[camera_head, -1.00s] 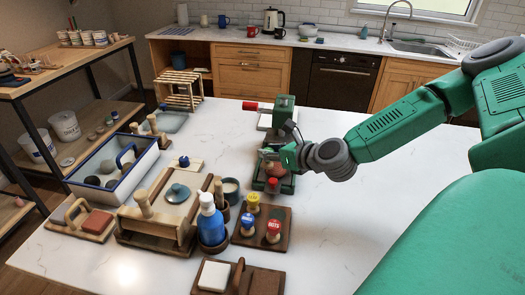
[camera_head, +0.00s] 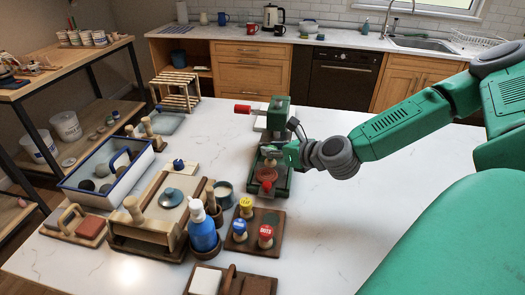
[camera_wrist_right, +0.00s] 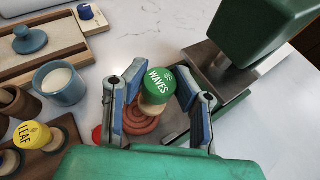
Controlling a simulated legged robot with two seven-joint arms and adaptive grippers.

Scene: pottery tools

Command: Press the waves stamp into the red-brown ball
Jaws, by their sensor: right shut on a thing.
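The waves stamp (camera_wrist_right: 155,90), with a green lettered cap and a pale wooden body, stands upright between the two fingers of my right gripper (camera_wrist_right: 160,100), which is shut on it. Below the stamp the red-brown clay (camera_wrist_right: 140,119) shows as a low, round, ringed shape; it also shows in the head view (camera_head: 265,174). The stamp's lower end appears to meet the clay, but the exact contact is hidden. In the head view my right gripper (camera_head: 283,152) is over the green press's base and hides most of the stamp. My left gripper is not in view.
The green press (camera_head: 278,113) with its red handle rises just behind my gripper. A wooden rack holds the yellow leaf stamp (camera_head: 246,203), a blue stamp (camera_head: 239,226) and the red dots stamp (camera_head: 265,232). A blue bottle (camera_head: 202,234) stands left of it. The table's right side is clear.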

